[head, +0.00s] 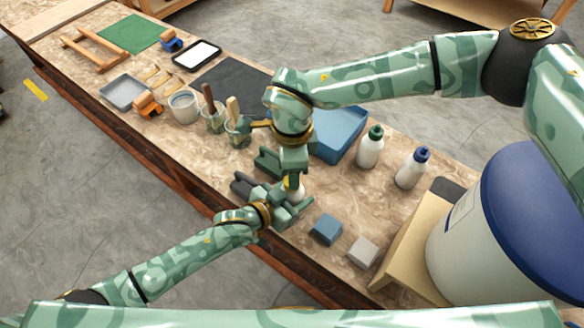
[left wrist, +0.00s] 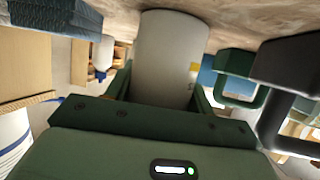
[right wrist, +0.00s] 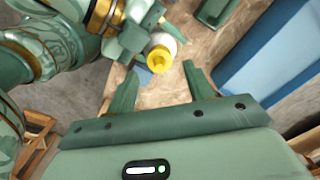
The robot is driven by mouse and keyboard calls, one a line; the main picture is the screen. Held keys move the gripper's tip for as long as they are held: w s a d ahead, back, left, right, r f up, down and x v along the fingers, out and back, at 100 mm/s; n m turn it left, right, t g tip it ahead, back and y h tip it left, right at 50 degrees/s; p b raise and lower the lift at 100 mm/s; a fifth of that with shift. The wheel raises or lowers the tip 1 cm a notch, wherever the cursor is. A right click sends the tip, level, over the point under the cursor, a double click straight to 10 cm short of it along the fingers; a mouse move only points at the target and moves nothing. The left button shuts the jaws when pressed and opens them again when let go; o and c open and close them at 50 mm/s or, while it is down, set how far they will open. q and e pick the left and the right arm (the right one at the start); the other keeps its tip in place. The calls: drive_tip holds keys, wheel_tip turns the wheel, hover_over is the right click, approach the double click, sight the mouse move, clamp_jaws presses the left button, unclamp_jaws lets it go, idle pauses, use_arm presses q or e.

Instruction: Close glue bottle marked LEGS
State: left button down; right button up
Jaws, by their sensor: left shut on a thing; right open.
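A white bottle (head: 296,194) with a yellow top stands on the table in the head view. My left gripper (head: 291,204) is shut around its body. In the left wrist view the white bottle (left wrist: 168,60) sits between the fingers, with a small yellow mark on its side. No LEGS lettering is readable. In the right wrist view the yellow top (right wrist: 159,59) is seen from above, ahead of the spread fingers of my right gripper (right wrist: 158,88). The right gripper is open and empty, above the bottle. I cannot tell whether the top is fully closed.
A green-capped bottle (head: 370,148) and a blue-capped bottle (head: 412,169) stand to the right. A blue tray (head: 340,133) lies behind. A blue block (head: 327,229) and grey block (head: 363,251) are near. Green (head: 268,161) and dark (head: 243,184) clamp-like pieces lie close left.

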sight(292, 196)
drive_tip(key=shift+c, duration=0.2)
drive_tip(key=shift+w+r, duration=0.2)
drive_tip(key=shift+w+r+n, duration=0.15)
drive_tip(key=shift+r+n, duration=0.45)
drive_tip(key=shift+w+r+n, duration=0.15)
drive_tip(key=shift+r+n, duration=0.45)
drive_tip(key=n, duration=0.4)
drive_tip(key=shift+s+r, duration=0.3)
drive_tip(key=shift+r, duration=0.05)
drive_tip(key=n, duration=0.3)
drive_tip(key=shift+s, duration=0.2)
drive_tip(key=shift+f, duration=4.05)
